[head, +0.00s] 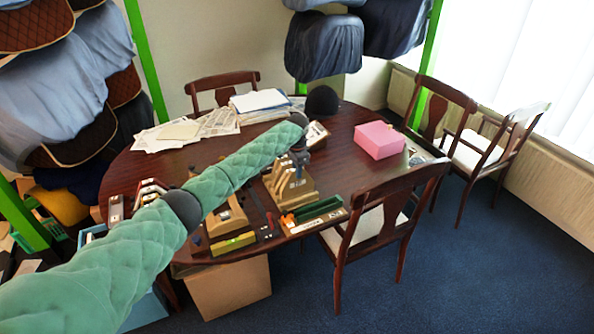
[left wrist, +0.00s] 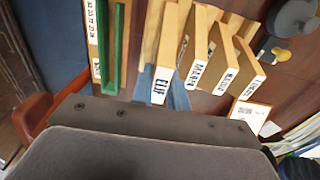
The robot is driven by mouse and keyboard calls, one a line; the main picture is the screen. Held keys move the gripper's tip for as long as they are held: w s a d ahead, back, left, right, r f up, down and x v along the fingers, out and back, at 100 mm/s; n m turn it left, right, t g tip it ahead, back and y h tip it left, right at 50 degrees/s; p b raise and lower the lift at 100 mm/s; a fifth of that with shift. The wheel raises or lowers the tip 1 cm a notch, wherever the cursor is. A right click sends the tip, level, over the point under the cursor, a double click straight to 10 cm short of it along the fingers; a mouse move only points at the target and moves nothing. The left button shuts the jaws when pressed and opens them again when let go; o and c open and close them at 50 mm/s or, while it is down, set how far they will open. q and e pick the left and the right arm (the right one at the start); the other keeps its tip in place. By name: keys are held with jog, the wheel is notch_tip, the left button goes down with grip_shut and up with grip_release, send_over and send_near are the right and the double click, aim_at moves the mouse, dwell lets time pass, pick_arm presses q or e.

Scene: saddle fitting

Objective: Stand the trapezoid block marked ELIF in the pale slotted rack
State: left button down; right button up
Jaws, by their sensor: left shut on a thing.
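The trapezoid block marked ELIF (left wrist: 166,55) is pale wood with a white label, at the left end of a row of similar labelled blocks in the left wrist view. My left gripper (head: 298,160) points down over this row in the head view. Its blue-grey fingers (left wrist: 177,88) are shut on the ELIF block. The pale slotted rack (head: 297,200) is under the row on the near side of the table. I cannot tell whether the ELIF block's lower edge is seated in a slot. My right gripper is out of view.
Other labelled blocks (left wrist: 217,60) stand close beside the ELIF block. A green-railed tray (head: 316,212) lies just right of the rack. A pink box (head: 379,140) and papers (head: 258,103) are farther back on the dark table (head: 345,178). A chair (head: 385,215) stands at the near right.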

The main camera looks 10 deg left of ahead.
pick_arm(q)
jog(key=shift+f, duration=0.2)
jog(key=shift+f+b, duration=0.3)
jog(key=shift+f, duration=1.1)
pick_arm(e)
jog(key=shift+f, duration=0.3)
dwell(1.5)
